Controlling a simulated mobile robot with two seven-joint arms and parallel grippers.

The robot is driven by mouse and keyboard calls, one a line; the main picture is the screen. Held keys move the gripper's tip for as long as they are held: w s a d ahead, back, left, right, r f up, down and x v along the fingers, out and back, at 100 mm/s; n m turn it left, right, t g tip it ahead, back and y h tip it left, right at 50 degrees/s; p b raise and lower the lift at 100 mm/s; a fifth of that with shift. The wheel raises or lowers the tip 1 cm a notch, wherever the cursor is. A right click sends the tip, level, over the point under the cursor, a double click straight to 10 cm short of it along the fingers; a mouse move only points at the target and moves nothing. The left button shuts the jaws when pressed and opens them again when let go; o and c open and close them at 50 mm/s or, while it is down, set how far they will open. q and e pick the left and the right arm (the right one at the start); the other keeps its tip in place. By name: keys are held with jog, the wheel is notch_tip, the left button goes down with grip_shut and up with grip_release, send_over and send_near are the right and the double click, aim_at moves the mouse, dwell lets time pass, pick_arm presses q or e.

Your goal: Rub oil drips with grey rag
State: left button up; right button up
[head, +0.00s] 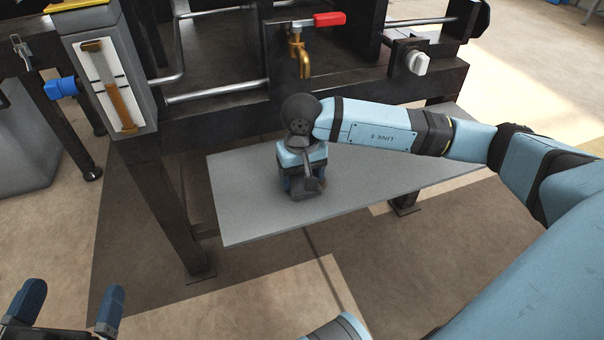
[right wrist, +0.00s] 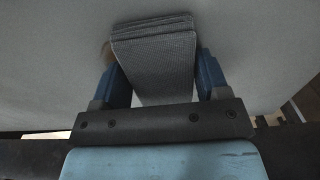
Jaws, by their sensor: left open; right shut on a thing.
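My right gripper (head: 303,190) points down at the grey shelf plate (head: 245,215) under the press. In the right wrist view its blue fingers are shut on a folded, ribbed grey rag (right wrist: 155,60). The rag is at or close to the plate surface; I cannot tell whether it touches. In the head view the gripper hides the rag. A small brownish oil drip (right wrist: 107,52) shows beside the finger on the left of the right wrist view, partly hidden. My left gripper (head: 68,305) is open and empty at the bottom left of the head view, away from the plate.
The dark press frame (head: 205,130) stands above the plate, with a leg (head: 180,215) at its left. A brass tap (head: 300,55) with a red lever (head: 329,19) hangs over the back of the plate. A sight gauge (head: 112,85) is at upper left. The plate's left front is bare.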

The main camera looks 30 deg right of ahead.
jog(key=shift+d, duration=0.15)
jog(key=shift+s+d, duration=0.1)
jog(key=shift+d, duration=0.2)
jog(key=shift+s+d+f, duration=0.1)
jog(key=shift+s+d, duration=0.1)
jog(key=shift+d, duration=0.5)
jog(key=shift+s+d+f, duration=0.1)
jog(key=shift+s+d, duration=0.1)
jog(key=shift+d, duration=0.45)
jog(key=shift+r, duration=0.8)
jog(key=shift+w+a+p, duration=0.2)
jog(key=shift+w+a, duration=0.05)
jog(key=shift+a, duration=0.65)
jog(key=shift+w+a+p, duration=0.15)
jog(key=shift+w+a, duration=0.1)
jog(key=shift+a, duration=0.65)
